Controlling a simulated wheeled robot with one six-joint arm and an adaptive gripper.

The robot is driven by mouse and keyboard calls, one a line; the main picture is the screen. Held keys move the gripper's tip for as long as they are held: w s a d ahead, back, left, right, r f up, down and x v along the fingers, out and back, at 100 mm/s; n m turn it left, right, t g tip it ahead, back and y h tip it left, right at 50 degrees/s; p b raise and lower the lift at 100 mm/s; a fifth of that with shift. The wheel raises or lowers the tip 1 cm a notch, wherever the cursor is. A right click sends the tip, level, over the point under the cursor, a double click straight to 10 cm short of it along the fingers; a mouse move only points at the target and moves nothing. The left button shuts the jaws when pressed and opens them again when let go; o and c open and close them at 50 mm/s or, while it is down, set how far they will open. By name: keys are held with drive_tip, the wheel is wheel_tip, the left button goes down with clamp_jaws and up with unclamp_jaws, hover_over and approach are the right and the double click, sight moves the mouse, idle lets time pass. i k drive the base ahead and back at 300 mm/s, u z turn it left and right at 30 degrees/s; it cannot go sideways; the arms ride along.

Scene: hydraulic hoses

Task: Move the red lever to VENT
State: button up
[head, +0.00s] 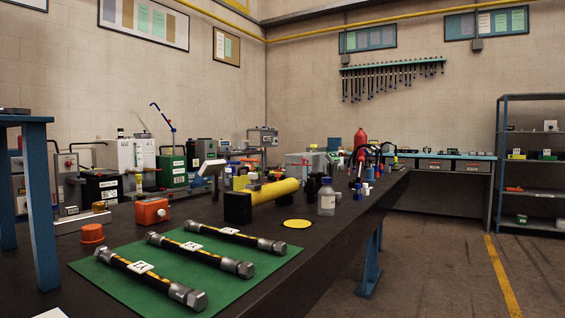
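I cannot make out a red lever or a VENT marking clearly in the head view. A grey unit (67,165) at the left back of the bench has a small red part on its front, too small to identify. A green unit (172,171) with a tall blue handle (163,117) stands behind the middle of the bench. My gripper is not in view, so its state does not show.
A dark bench (335,235) runs away from me. A green mat (110,278) carries three hoses with tags. Floor (440,270) at right is clear.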

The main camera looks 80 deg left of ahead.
sight(361, 159)
drive_tip(key=u, duration=1.85)
drive_tip(key=i, duration=3.6)
drive_tip(key=z, duration=0.2)
